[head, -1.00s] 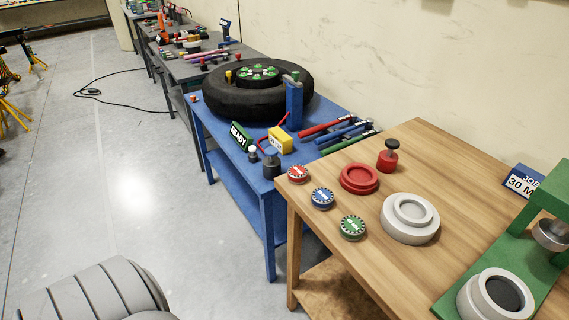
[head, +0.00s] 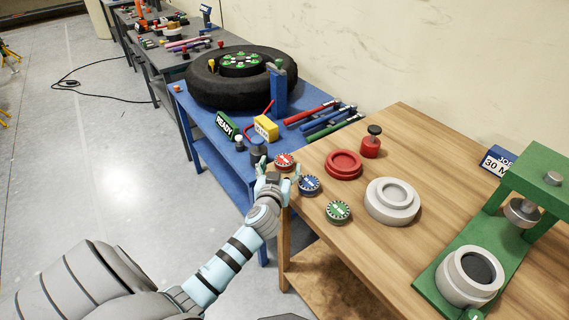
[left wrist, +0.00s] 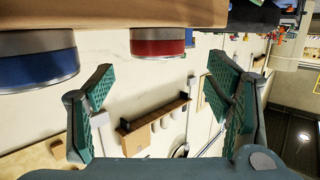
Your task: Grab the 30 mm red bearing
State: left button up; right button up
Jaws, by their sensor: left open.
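The red bearing (head: 284,162) lies flat near the left corner of the wooden table, first in a row with a blue bearing (head: 309,185) and a green bearing (head: 338,211). My left gripper (head: 277,170) is open and empty at the table's edge, just in front of the red bearing. In the left wrist view the picture is upside down. There the red bearing (left wrist: 158,42) shows beyond and between the open fingertips (left wrist: 160,66), and the blue bearing (left wrist: 37,57) is off to the left. My right gripper is not in view.
A red ring (head: 344,165), a red-based stamp (head: 371,142) and a white ring (head: 392,201) stand further in on the wooden table (head: 420,140). A green press (head: 500,222) is at right. The blue table (head: 215,150) with a tyre (head: 243,78) adjoins at left.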

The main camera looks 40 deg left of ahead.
aim_at(284, 161)
pick_arm(q)
jog(key=x, duration=0.4)
jog(key=shift+w+f, duration=0.15)
jog(key=shift+f, duration=0.1)
jog(key=shift+d, duration=0.1)
jog(key=c, duration=1.4)
jog(key=shift+c, duration=0.2)
jog(key=shift+r, duration=0.2)
